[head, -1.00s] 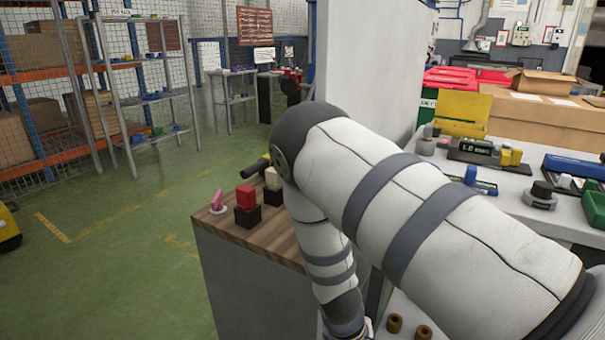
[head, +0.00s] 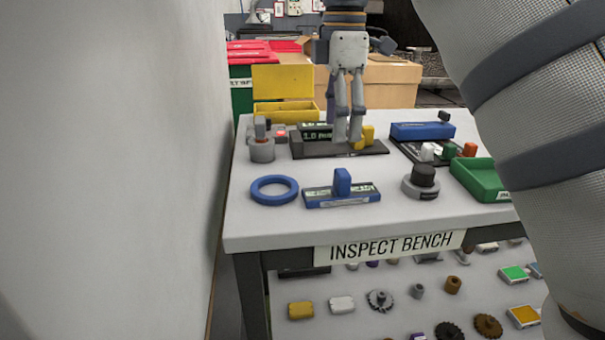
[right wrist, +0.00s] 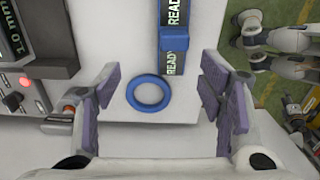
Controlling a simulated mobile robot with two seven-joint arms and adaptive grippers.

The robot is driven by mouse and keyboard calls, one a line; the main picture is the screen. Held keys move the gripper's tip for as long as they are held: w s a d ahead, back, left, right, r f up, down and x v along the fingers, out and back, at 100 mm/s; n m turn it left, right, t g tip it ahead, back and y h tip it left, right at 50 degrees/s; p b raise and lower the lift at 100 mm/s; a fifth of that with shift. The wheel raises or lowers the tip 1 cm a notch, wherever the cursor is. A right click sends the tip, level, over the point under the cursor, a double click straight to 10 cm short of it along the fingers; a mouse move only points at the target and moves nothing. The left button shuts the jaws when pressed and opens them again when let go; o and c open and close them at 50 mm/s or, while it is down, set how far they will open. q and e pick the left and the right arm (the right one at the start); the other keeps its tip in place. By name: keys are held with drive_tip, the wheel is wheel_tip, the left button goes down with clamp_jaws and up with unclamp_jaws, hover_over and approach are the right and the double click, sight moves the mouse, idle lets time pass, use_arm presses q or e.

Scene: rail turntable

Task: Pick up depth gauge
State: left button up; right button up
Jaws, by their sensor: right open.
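The depth gauge is not named by a label; a blue bar-shaped gauge (head: 342,195) with an upright blue block and a dark display fits best. It lies near the front of the inspection bench. In the right wrist view the blue gauge (right wrist: 172,38) reads READY and shows at the top centre. My right gripper (head: 348,136) points down above the bench, farther back than the gauge in the head view. In the wrist view the right gripper (right wrist: 157,70) is open, its fingers apart with nothing between them.
A blue ring (head: 274,190) lies left of the gauge. A grey knob-topped piece (head: 422,183) and a green tray (head: 485,178) are to its right. A black display base (head: 310,148) stands behind. A grey wall (head: 110,170) borders the bench's left. Several parts fill the lower shelf.

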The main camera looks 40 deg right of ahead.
sight(343, 172)
drive_tip(key=f, duration=0.1)
drive_tip(key=s+f, duration=0.1)
drive_tip(key=f, duration=0.1)
drive_tip(key=f+b, duration=0.1)
drive_tip(key=shift+s+f, duration=0.3)
drive_tip(key=shift+s, duration=0.1)
drive_tip(key=f, duration=0.6)
drive_tip(key=shift+s+a+f+b, duration=0.25)
drive_tip(key=shift+s+b, duration=0.05)
drive_tip(key=shift+b, duration=0.05)
drive_tip(key=shift+w+f, duration=0.1)
drive_tip(key=shift+f, duration=0.15)
use_arm(q)
drive_tip(key=s+f, duration=0.1)
drive_tip(key=s, duration=0.1)
drive_tip(key=shift+s+f+g, duration=0.3)
drive_tip(key=shift+f, duration=0.1)
use_arm(e)
drive_tip(key=shift+r, duration=0.1)
drive_tip(key=c, duration=1.4)
use_arm(q)
drive_tip(key=shift+t, duration=0.6)
drive_tip(key=w+r+p, duration=0.2)
drive_tip(key=w+r, duration=0.1)
drive_tip(key=shift+r+p, duration=0.15)
drive_tip(key=shift+p, duration=0.25)
use_arm(e)
wheel_tip(343, 172, up, 18)
drive_tip(key=shift+r, duration=0.1)
